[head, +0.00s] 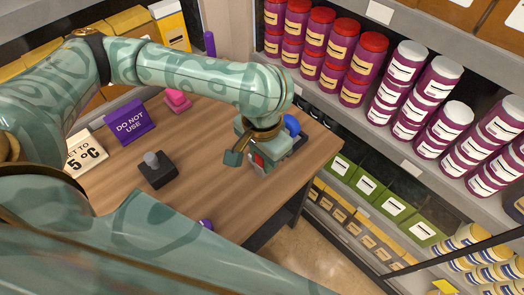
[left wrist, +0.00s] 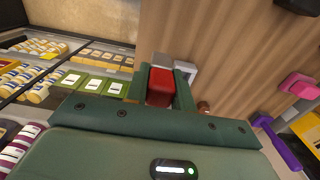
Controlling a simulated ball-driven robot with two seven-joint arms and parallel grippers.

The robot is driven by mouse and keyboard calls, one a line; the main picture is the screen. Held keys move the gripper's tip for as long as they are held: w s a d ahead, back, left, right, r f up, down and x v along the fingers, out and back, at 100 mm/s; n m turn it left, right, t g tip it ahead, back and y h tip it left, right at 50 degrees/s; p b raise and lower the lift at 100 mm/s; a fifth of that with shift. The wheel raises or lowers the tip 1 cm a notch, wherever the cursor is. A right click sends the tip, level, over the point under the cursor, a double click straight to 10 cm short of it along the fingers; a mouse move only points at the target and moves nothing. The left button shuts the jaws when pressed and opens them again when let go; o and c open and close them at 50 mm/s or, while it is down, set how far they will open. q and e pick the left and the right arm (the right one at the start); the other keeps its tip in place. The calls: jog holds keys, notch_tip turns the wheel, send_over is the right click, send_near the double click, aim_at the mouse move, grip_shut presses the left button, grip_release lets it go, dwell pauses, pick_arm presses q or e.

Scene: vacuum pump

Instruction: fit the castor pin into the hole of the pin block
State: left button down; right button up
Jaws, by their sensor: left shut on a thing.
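My left gripper (head: 258,162) is over the right part of the wooden table, shut on a red piece (left wrist: 160,86). In the left wrist view the red piece sits between the two fingers, with light grey parts at their tips. I take the red piece to be the castor pin's grip; no pin end shows clearly. A dark square block with a grey round knob (head: 157,170) stands on the table, left of the gripper and apart from it. I cannot tell whether it is the pin block; no hole shows. My right gripper is not in view.
A blue ball-topped dark item (head: 292,125) is close behind the gripper. A purple DO NOT USE sign (head: 130,122), a temperature sign (head: 84,155) and a pink item (head: 178,100) stand at left and back. Shelves of jars (head: 345,60) border the right. Middle table is mostly clear.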

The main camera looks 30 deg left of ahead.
pick_arm(q)
jog(key=w+a+f+b, duration=0.1)
jog(key=w+f+b, duration=0.1)
jog(key=w+f, duration=0.1)
jog(key=w+a+f+b, duration=0.2)
jog(key=w+f+b, duration=0.1)
jog(key=f, duration=0.2)
jog(key=w+a+f+b, duration=0.2)
jog(key=w+f, duration=0.1)
jog(key=f, duration=0.1)
jog(key=shift+w+b, duration=0.15)
jog(key=shift+b, duration=0.25)
jog(key=shift+r, duration=0.2)
jog(key=c, duration=1.2)
grip_release()
jog(key=shift+f, duration=0.1)
